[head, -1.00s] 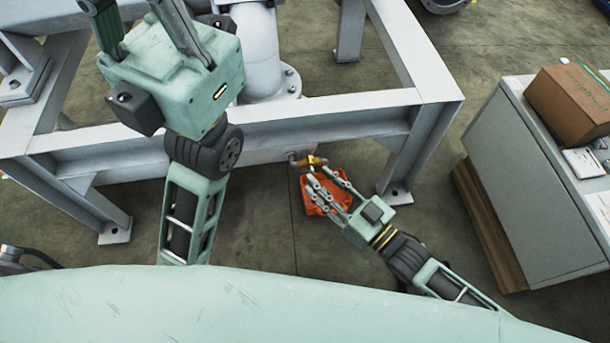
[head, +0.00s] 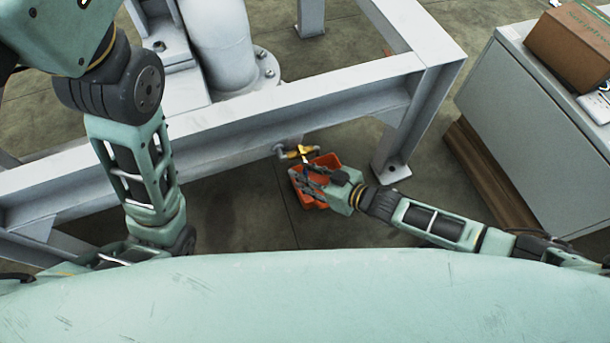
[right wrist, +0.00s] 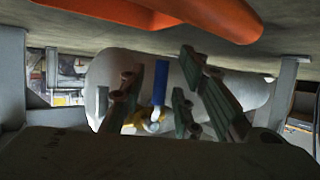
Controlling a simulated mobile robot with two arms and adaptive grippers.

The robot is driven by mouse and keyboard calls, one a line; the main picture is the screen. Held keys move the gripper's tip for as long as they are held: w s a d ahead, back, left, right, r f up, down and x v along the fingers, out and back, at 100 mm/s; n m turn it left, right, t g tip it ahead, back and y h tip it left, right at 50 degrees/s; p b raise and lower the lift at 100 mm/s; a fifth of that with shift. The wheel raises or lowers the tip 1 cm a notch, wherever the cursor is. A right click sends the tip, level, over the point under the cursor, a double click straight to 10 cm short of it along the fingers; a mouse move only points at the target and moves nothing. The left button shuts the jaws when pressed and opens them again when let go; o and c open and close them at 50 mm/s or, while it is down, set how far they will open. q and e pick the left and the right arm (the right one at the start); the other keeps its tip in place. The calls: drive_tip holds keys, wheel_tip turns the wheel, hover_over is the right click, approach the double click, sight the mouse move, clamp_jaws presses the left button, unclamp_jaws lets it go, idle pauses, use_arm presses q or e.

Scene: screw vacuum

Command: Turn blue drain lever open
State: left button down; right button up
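A brass drain valve (head: 300,152) sticks out from a pipe stub below the frame's front beam. In the right wrist view, the valve's brass body (right wrist: 135,122) shows with a blue lever (right wrist: 160,84) standing out from it. My right gripper (head: 303,176) is beside the valve above an orange bin. In its wrist view the fingers (right wrist: 165,90) are spread apart, and the lever shows between them; contact cannot be told. The lever is not clear in the head view. My left arm is at the upper left, with its fingers outside the picture.
The orange bin (head: 325,162) stands on the floor under the valve. The grey steel frame (head: 230,142) surrounds the valve area, with a leg (head: 400,150) to the right. A grey cabinet (head: 530,120) with a cardboard box (head: 580,38) stands farther right.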

drive_tip(key=shift+w+a+f, duration=0.1)
drive_tip(key=shift+w+a, duration=0.05)
drive_tip(key=shift+a, duration=0.05)
clamp_jaws()
idle(0.6)
